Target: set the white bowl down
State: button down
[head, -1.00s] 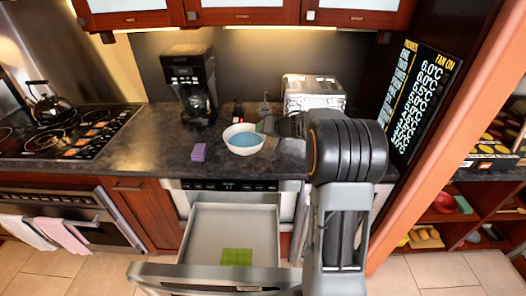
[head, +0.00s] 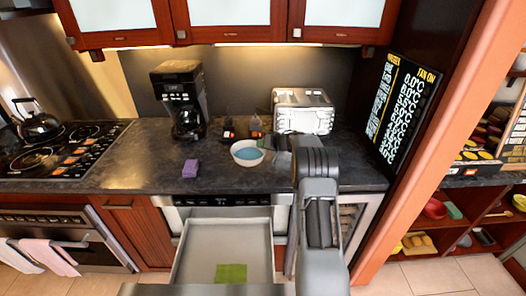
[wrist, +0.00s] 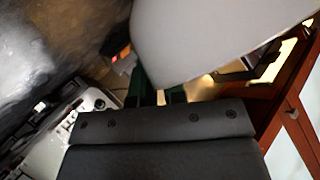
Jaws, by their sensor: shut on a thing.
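The white bowl (head: 247,153), blue inside, is over the dark counter at the middle of the head view. It looks roughly upright, and I cannot tell whether its base touches the counter. My gripper (head: 266,143) is shut on its right rim, the fingertips partly hidden by the bowl and arm. In the wrist view the bowl (wrist: 215,35) is a large pale surface filling the top, against the gripper fingers (wrist: 158,95).
A purple block (head: 190,169) lies left of the bowl. A coffee maker (head: 178,100) and a silver toaster (head: 303,110) stand behind. Below, a drawer (head: 188,250) is open with a green square (head: 231,273) inside. Bare counter (head: 120,180) lies at left.

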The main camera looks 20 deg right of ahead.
jog(key=shift+w+d+f, duration=0.15)
jog(key=shift+f, duration=1.55)
jog(key=c, duration=1.6)
grip_release()
jog(key=shift+f+p, duration=0.25)
jog(key=shift+p, duration=0.05)
jog(key=shift+c, duration=0.2)
jog(key=o, duration=0.5)
